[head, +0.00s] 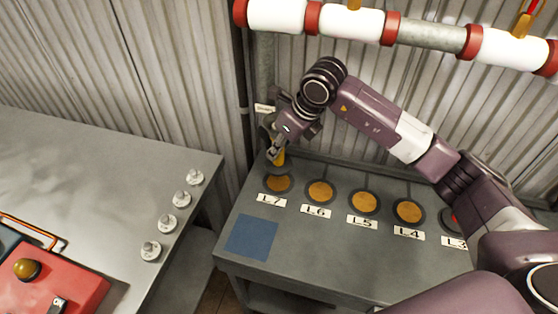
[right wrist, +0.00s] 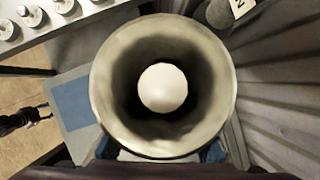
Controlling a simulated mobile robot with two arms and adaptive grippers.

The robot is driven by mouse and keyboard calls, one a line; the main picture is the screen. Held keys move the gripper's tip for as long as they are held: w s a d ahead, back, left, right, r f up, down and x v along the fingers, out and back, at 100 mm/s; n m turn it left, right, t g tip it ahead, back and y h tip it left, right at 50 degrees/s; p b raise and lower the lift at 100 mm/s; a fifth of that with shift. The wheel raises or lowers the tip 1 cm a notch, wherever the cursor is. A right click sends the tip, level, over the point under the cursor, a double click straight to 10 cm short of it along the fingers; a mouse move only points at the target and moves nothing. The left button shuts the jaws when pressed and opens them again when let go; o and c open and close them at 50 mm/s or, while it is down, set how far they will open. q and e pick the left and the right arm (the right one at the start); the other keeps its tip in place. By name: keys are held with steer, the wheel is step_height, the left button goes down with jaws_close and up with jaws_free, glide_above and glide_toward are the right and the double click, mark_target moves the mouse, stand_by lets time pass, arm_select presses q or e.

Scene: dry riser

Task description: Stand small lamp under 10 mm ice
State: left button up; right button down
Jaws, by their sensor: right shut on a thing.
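My right gripper (head: 275,155) is low at the back left corner of the grey bench, above the disc marked L7. A small amber part (head: 279,158) shows at its fingertips. In the right wrist view, a round pale flared shade with a white bulb-like ball inside, apparently the lamp (right wrist: 215,85), fills the middle. Blue fingertips show at its lower sides, so the gripper is shut on it. Whether its base touches the bench is hidden. I cannot make out any 10 mm ice marking. My left gripper is not in view.
Orange discs sit in a row behind labels L7 (head: 272,200) to L3 (head: 453,242). A blue square (head: 252,237) lies on the bench front. The left table holds several silver knobbed pieces (head: 168,222) and a red box (head: 75,285). A white pipe (head: 350,22) with red bands runs above.

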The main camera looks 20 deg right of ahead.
mark_target(279, 165)
steer(key=shift+s+a+f+p, duration=0.1)
steer(key=shift+f+p, duration=0.1)
steer(key=shift+f, duration=0.45)
steer(key=shift+s+a+f+p, duration=0.1)
steer(key=shift+f+p, duration=0.05)
steer(key=shift+f, duration=0.45)
step_height(279, 165, down, 3)
steer(key=shift+f+p, duration=0.1)
steer(key=shift+p, duration=0.65)
steer(key=shift+w+d+f+p, duration=0.1)
steer(key=shift+w+f+p, duration=0.05)
steer(key=shift+p, duration=0.15)
steer(key=shift+f, duration=0.25)
steer(key=c, duration=1.7)
jaws_free()
steer(key=shift+d+f, duration=0.1)
steer(key=shift+o, duration=0.2)
